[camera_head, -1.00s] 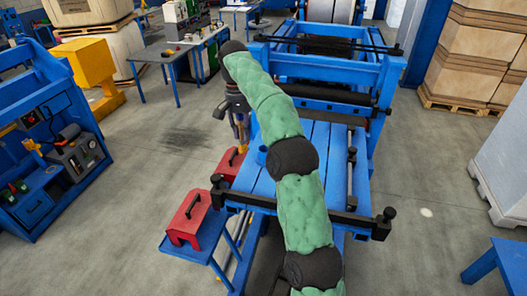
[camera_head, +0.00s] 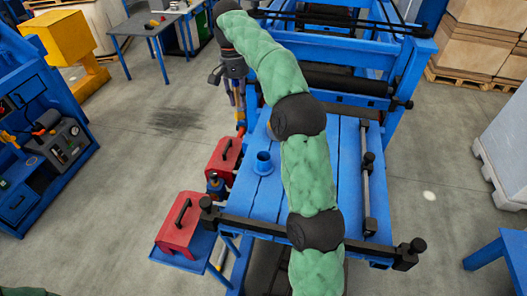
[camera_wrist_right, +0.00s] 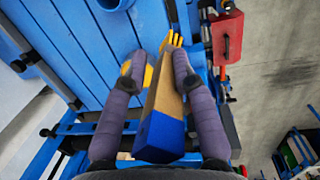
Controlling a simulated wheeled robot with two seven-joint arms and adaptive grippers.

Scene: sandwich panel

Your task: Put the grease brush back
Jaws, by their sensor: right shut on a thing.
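The grease brush, a block with a tan middle and a blue end (camera_wrist_right: 167,100), is between the fingers of my right gripper (camera_wrist_right: 158,66) in the right wrist view. The gripper is shut on it. In the head view my right gripper (camera_head: 239,112) hangs over the left edge of the blue slatted table, with the brush hard to make out. A blue cup with a flange (camera_head: 263,163) stands on the table to the lower right of the gripper; part of it also shows in the right wrist view (camera_wrist_right: 112,4). My left gripper is out of view.
The blue table (camera_head: 262,203) has black rails at its front and right. Red boxes with handles stand at its left, one nearer (camera_head: 181,224) and one farther (camera_head: 223,160). The blue machine frame (camera_head: 340,85) rises behind. The slats around the cup look clear.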

